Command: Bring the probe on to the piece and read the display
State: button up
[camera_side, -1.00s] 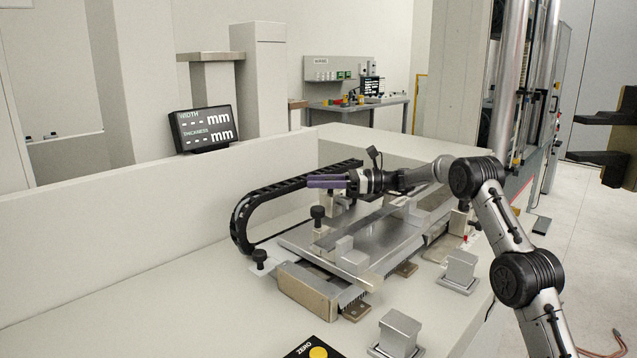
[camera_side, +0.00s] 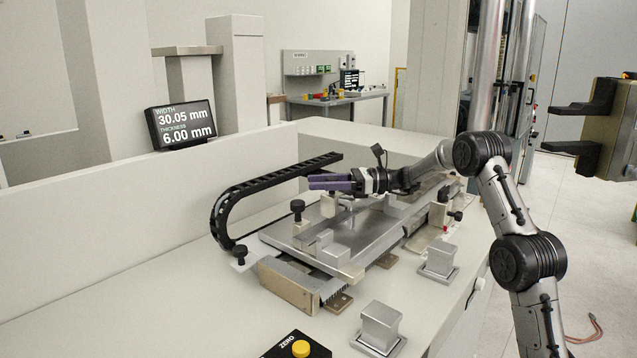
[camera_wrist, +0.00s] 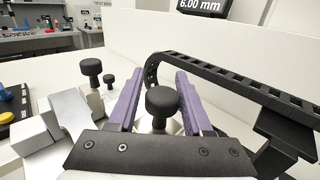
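The display (camera_side: 181,124) on the back wall reads width 30.05 mm and thickness 6.00 mm; its lower line also shows in the wrist view (camera_wrist: 200,5). The piece, a flat grey bar (camera_side: 352,225), appears to lie along the metal fixture (camera_side: 365,242). My gripper (camera_side: 330,182) is over the fixture, its purple fingers level above a small pale block (camera_side: 328,205), seemingly the probe carriage. In the wrist view a black knob (camera_wrist: 162,102) stands between the fingers, with a gap showing on each side. The probe tip's contact with the piece is hidden.
A black cable chain (camera_side: 222,212) curves beside the fixture. Black knobs (camera_side: 297,207) stand at its left. Metal blocks (camera_side: 380,326) and a yellow ZERO button (camera_side: 301,348) are in front. The bench at front left is bare.

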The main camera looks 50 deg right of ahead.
jog(key=shift+o, duration=1)
jog(key=v, duration=1.3)
jog(key=shift+s+d, duration=0.25)
jog(key=shift+d, duration=0.05)
